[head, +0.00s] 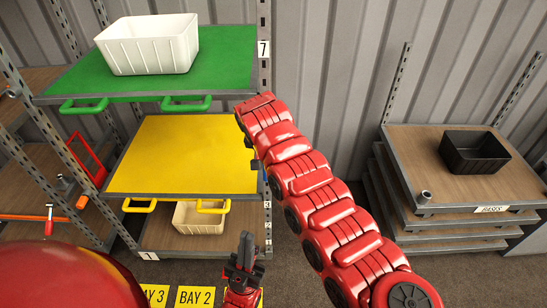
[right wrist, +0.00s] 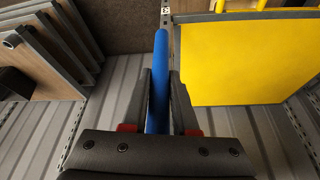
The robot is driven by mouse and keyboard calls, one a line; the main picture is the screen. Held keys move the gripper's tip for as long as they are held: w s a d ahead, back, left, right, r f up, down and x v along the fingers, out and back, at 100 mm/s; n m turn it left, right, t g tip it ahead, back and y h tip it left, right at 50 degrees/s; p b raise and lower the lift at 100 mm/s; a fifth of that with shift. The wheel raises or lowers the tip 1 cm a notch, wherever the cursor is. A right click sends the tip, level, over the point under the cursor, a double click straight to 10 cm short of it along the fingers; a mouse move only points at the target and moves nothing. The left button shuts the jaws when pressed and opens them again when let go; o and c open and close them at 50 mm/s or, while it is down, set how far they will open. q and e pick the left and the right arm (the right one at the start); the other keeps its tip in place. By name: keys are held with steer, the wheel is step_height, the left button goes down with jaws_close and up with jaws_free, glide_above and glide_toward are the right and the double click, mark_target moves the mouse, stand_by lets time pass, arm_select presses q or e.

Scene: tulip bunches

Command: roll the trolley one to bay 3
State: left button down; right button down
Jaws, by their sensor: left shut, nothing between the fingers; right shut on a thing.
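A tall rack (head: 150,254) stands at the left, with a plate that seems to read 1 on its bottom edge. It holds a green shelf (head: 225,55) and a yellow shelf (head: 180,150), which also shows in the right wrist view (right wrist: 235,60). My right gripper (right wrist: 160,75) is shut on an upright blue bar (right wrist: 160,45); in the head view my arm hides this hold. My left gripper (head: 246,243) is shut and empty, low in front of the rack. Floor labels BAY 3 (head: 155,294) and BAY 2 (head: 195,297) lie at the bottom, BAY 3 partly hidden by my body.
A white bin (head: 150,48) sits on the green shelf and a cream bin (head: 198,218) on the bottom shelf. At the right a low wooden stack (head: 410,165) carries a black bin (head: 473,152). A corrugated wall (head: 340,60) closes the back.

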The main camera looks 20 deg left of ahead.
steer(key=shift+a, duration=0.15)
steer(key=c, duration=0.7)
jaws_free()
steer(key=shift+s+r, duration=0.1)
steer(key=shift+r, duration=0.05)
steer(key=shift+r, duration=0.3)
steer(key=b+v, duration=0.2)
steer(key=v, duration=1.4)
steer(key=shift+s+r+b, duration=0.2)
steer(key=shift+s+b, duration=0.05)
steer(key=shift+b, duration=0.05)
